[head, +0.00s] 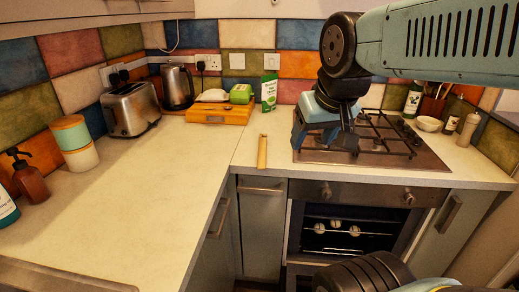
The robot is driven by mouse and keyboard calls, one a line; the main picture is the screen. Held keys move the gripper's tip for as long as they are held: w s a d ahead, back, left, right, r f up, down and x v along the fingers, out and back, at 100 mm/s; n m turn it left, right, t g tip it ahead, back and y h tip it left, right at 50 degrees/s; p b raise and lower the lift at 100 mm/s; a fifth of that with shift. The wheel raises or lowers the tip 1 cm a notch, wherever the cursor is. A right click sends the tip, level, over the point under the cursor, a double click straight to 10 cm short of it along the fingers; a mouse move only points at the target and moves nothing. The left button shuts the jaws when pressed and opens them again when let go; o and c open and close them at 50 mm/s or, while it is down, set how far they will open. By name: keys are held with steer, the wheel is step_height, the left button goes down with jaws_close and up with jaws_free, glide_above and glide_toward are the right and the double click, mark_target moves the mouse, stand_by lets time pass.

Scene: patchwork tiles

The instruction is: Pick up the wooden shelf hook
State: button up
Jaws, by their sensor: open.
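A slim, light wooden stick, which looks like the wooden shelf hook (262,153), lies on the pale counter left of the hob. It points from the back of the counter toward its front edge. My gripper (324,138) hangs above the left part of the hob, to the right of the hook and apart from it. Its fingers point downward, spread open, with nothing seen between them.
The gas hob (410,158) with raised black grates lies under and right of my gripper, above the oven (345,232). The counter around the hook is clear.

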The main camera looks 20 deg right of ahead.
steer(key=w+a, duration=0.1)
steer(key=w, duration=0.2)
steer(key=m+g+h, duration=0.1)
steer(key=m, duration=0.2)
glide_above(263, 155)
steer(key=s+a, duration=0.1)
steer(key=s, duration=0.1)
step_height(263, 155, down, 18)
steer(key=shift+s+a+f, duration=0.1)
steer(key=shift+s+f, duration=0.05)
steer(key=shift+f, duration=0.05)
steer(key=shift+s+x, duration=0.1)
steer(key=shift+x, duration=1.2)
steer(key=shift+s+x, duration=0.15)
steer(key=shift+x, duration=1.2)
steer(key=c, duration=1.1)
steer(key=shift+c, duration=0.2)
